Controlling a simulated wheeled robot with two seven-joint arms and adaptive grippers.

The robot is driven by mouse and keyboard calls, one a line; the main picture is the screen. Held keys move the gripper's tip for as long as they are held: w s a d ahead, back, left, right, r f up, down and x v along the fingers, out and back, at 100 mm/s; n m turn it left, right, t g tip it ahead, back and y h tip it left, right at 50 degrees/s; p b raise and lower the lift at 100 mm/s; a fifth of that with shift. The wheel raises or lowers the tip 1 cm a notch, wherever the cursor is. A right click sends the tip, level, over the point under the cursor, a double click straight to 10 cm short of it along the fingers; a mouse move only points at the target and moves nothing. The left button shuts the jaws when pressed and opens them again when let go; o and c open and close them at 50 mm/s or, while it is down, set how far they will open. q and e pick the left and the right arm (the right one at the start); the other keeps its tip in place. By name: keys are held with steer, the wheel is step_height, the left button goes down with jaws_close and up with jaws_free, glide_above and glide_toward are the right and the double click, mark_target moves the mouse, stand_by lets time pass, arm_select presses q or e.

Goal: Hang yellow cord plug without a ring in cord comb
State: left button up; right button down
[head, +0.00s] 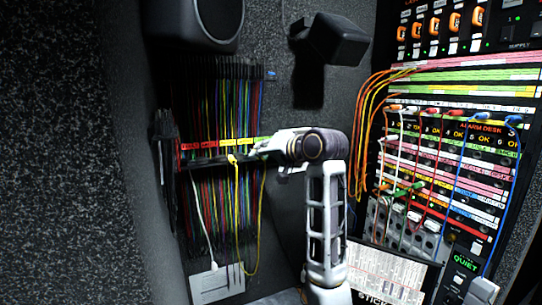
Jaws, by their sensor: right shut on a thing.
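The cord comb (210,161) is a dark bar on the back wall under red, yellow and green label strips. My right gripper (260,149) reaches in from the right, at the comb's right end by the green label. It is shut on the plug end of a yellow cord (263,190), which hangs below it in a loop; the plug itself is mostly hidden by the fingers. Whether the plug touches the comb or has a ring cannot be told. Another yellow plug (232,158) sits at the comb's middle, its cord hanging down. My left gripper is not in view.
A white cord (197,200) hangs at the comb's left. Dense coloured cables (215,100) fill the wall behind. A dark upright object (165,135) stands left. A patch panel (450,150) with plugged cords is at right, with orange cords (368,110) looping beside it.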

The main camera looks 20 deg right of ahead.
steer(key=shift+s+d, duration=0.15)
steer(key=shift+w, duration=0.2)
stand_by(0.6)
steer(key=w+f, duration=0.2)
steer(key=w, duration=0.5)
steer(key=shift+w+f+b, duration=0.2)
steer(key=shift+f+b, duration=0.2)
steer(key=shift+b, duration=0.05)
stand_by(1.2)
steer(key=shift+f, duration=0.1)
steer(key=shift+w+f+p, duration=0.1)
steer(key=shift+p, duration=0.35)
stand_by(1.6)
steer(key=c, duration=1.3)
jaws_free()
steer(key=shift+c, duration=0.2)
steer(key=o, duration=1.1)
